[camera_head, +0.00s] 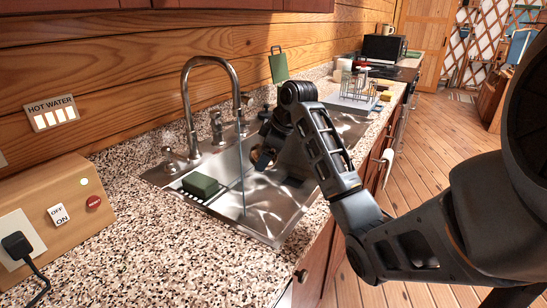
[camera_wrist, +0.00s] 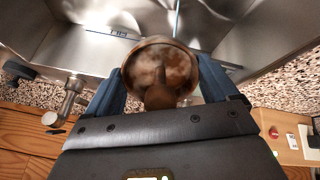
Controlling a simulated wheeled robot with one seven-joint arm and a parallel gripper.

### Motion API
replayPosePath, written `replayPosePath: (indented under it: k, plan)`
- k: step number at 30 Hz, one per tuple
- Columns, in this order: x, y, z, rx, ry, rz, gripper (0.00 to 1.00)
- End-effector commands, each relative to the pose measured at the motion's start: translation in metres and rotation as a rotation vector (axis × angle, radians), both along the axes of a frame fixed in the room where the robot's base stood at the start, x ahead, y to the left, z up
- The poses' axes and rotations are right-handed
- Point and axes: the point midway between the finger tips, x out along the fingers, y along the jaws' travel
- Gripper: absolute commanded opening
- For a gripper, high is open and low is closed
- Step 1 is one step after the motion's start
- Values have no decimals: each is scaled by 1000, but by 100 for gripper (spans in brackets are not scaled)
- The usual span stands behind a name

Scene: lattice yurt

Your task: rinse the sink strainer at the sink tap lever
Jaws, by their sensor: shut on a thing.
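My gripper (camera_head: 262,157) is over the sink basin (camera_head: 270,200), to the right of the tap. In the wrist view its two blue fingers (camera_wrist: 162,85) are shut on the sink strainer (camera_wrist: 160,70), a round metal cup with brown stains and a central stem. In the head view the strainer is mostly hidden by the gripper. The curved tap (camera_head: 190,100) stands behind the sink, with metal fittings at its base; I cannot tell which is the lever. A thin blue water stream (camera_head: 241,165) falls from the spout, left of the gripper. It appears beyond the strainer in the wrist view (camera_wrist: 177,20).
A green sponge (camera_head: 200,185) rests on a rack at the sink's left. A wooden box with switches (camera_head: 60,215) stands on the left counter. A dish rack (camera_head: 355,95) is beyond the sink. A green board (camera_head: 279,67) hangs on the wall. The front-left counter is clear.

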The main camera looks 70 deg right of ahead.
Motion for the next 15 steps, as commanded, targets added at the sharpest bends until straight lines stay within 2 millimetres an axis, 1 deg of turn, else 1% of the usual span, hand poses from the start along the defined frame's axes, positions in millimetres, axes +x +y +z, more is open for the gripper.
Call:
replayPosePath:
  k: [3,15]
  plan:
    - [11,-4,-4,-1,1,2,51]
    - [44,-14,-9,0,0,2,51]
